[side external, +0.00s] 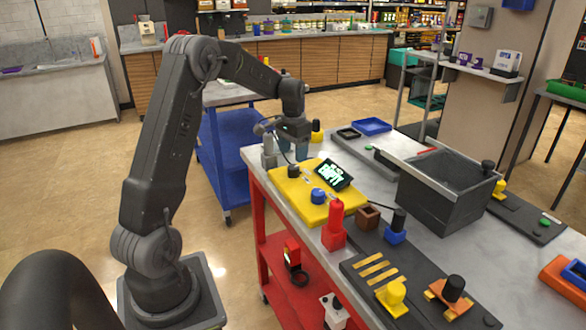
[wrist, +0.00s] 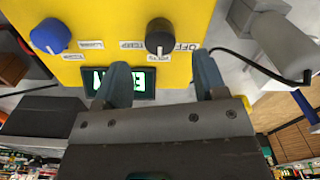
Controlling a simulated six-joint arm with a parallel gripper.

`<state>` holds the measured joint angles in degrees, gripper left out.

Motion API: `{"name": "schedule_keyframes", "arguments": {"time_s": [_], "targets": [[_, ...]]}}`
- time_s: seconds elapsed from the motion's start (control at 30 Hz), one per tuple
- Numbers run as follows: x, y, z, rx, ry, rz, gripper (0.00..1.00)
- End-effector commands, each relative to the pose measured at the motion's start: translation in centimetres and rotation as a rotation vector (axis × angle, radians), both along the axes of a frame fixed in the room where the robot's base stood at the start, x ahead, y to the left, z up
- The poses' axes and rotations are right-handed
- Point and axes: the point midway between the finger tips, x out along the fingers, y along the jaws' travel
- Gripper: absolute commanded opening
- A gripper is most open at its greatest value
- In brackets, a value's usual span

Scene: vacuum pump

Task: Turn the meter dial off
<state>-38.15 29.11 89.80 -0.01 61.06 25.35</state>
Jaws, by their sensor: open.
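The meter is a yellow box (side external: 286,190) on the table, with a tilted screen (side external: 333,175) showing green characters. A black dial (side external: 293,171) and a blue dial (side external: 318,195) stand on its top. In the wrist view, the black dial (wrist: 159,36) has a white mark and paper labels around it, one reading OFF (wrist: 187,47). The blue dial (wrist: 50,36) is at upper left. My gripper (wrist: 160,75) is open and empty, its fingers pointing toward the yellow face with the black dial between and beyond the tips. Part of the screen (wrist: 140,82) is hidden behind a finger.
A grey cylindrical part (wrist: 285,45) with a black cable lies beside the meter. A red block (side external: 334,228), a brown block (side external: 367,217) and a dark bin (side external: 440,200) stand nearby on the table. A blue cart (side external: 225,160) is behind.

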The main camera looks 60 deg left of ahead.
Motion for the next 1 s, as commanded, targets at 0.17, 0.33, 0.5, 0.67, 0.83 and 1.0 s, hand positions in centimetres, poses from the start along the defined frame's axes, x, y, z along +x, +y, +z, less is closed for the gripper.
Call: {"name": "schedule_keyframes", "arguments": {"time_s": [0.17,0.33,0.5,0.67,0.83,1.0], "targets": [[0.0,-0.1,-3.4,-0.001,0.002,0.000,0.65],[0.0,0.0,-5.3,0.000,0.000,0.000,0.65],[0.0,0.0,-6.0,0.001,-0.002,0.001,0.65],[0.0,0.0,-6.0,0.001,-0.002,0.001,0.65],[0.0,0.0,-6.0,0.001,-0.002,0.001,0.56],[0.0,0.0,-6.0,0.001,-0.002,0.001,0.40]]}}
